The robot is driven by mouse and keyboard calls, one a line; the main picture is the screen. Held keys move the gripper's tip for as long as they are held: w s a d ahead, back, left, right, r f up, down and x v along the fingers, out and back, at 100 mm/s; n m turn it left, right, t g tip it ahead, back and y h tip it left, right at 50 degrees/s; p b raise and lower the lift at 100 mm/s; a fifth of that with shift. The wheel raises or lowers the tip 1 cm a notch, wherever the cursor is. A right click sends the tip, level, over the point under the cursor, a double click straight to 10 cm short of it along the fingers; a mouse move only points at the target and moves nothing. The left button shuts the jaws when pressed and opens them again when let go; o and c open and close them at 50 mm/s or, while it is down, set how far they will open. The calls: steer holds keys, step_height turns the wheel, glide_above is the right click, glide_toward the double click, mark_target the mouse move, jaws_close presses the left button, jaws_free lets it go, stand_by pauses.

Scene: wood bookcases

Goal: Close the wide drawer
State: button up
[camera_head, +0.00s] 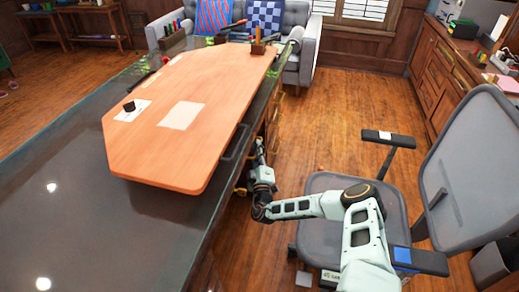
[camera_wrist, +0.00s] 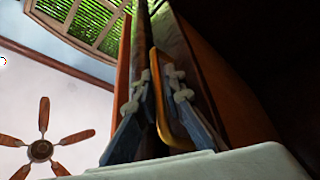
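My gripper (camera_head: 259,158) is beside the right-hand side of the dark desk, just below the edge of its top, close to the drawer fronts. In the wrist view its two fingers (camera_wrist: 160,85) stand a little apart, with a brass handle (camera_wrist: 170,138) between or just behind them. Whether they press on the handle is unclear. A wooden front (camera_wrist: 205,75) rises beside the handle. The wide drawer's opening is mostly hidden under the desktop and behind my arm, so I cannot tell how far out it stands.
The dark desk (camera_head: 75,190) carries a large wooden board (camera_head: 165,145). A grey office chair (camera_head: 470,165) stands close to my arm on the right. A grey sofa (camera_head: 303,50) is at the back. Open wood floor (camera_head: 330,120) lies between desk and cabinets (camera_head: 440,70).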

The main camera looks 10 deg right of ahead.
steer(key=shift+o, duration=0.3)
steer(key=shift+a, duration=0.1)
steer(key=shift+s+f, duration=0.15)
steer(key=shift+s, duration=0.05)
steer(key=v, duration=1.1)
steer(key=shift+s, duration=0.3)
